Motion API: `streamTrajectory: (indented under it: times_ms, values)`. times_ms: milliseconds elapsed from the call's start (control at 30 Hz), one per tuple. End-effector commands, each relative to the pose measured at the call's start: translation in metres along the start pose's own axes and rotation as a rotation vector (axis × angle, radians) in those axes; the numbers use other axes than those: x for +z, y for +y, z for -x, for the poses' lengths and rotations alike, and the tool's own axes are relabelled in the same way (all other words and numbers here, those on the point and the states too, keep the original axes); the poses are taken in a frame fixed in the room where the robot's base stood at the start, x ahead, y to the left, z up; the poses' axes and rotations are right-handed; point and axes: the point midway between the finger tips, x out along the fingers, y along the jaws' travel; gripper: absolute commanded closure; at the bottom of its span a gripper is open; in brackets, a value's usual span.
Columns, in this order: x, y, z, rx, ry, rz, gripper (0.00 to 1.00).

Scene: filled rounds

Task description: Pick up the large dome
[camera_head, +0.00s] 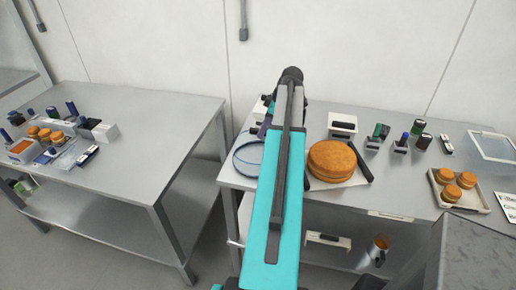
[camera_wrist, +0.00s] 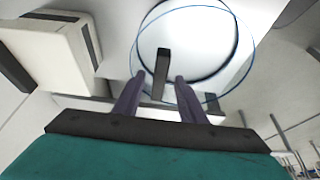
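The large dome looks like the clear round cover with a blue rim (camera_head: 247,160) at the left end of the right-hand table, partly behind my arm. In the wrist view the clear dome (camera_wrist: 205,42) fills the top middle. A dark upright bar (camera_wrist: 162,72), perhaps its handle, stands in front of it. My gripper (camera_wrist: 155,82) has its two purple fingers apart, one on each side of the bar, with gaps visible. I cannot tell whether the bar is at fingertip depth. In the head view my arm mostly hides the gripper.
A large orange-brown round (camera_head: 332,160) lies right of my arm, with a dark-handled tool (camera_head: 360,162) beside it. A white box (camera_head: 342,125) and several stamps stand behind. A tray of small rounds (camera_head: 470,204) is at right. Another table (camera_head: 140,160) stands left across a gap.

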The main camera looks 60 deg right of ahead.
Motion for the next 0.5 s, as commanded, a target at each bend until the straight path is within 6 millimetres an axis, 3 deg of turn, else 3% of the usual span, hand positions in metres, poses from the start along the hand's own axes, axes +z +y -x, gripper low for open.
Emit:
streamTrajectory:
  times_ms: [467,500]
  values:
    - [0.0018,0.0001,-0.0033,0.0,0.0,-0.001,0.62]
    - [0.0017,0.0001,-0.0031,0.0,0.0,-0.001,0.66]
